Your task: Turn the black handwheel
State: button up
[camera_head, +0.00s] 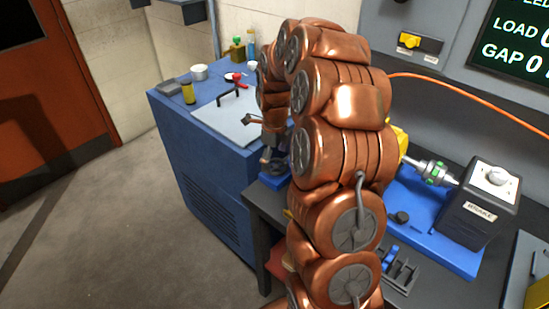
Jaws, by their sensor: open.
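My gripper (257,138) hangs at the end of my copper arm, over the right edge of the blue cabinet. Its fingers are apart and look empty. Below and beside it is a small blue base (274,182) with a dark part on it, partly hidden by my gripper and arm. I cannot tell whether this dark part is the black handwheel, or whether my gripper touches it. No other black handwheel shows clearly. My arm covers the middle of the view and hides much of the bench.
The blue cabinet (205,170) carries a pale plate (222,122) with a black handle (229,93), jars and bottles. To the right, a blue bed (440,240) holds a dark box labelled BRAKE (487,205) and a shaft coupling. An orange cable crosses behind. Floor at left is clear.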

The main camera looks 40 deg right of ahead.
jog(key=shift+f, duration=0.55)
jog(key=c, duration=1.1)
jog(key=shift+f+n+b, duration=0.15)
jog(key=shift+n+b, duration=0.15)
jog(key=shift+b, duration=0.2)
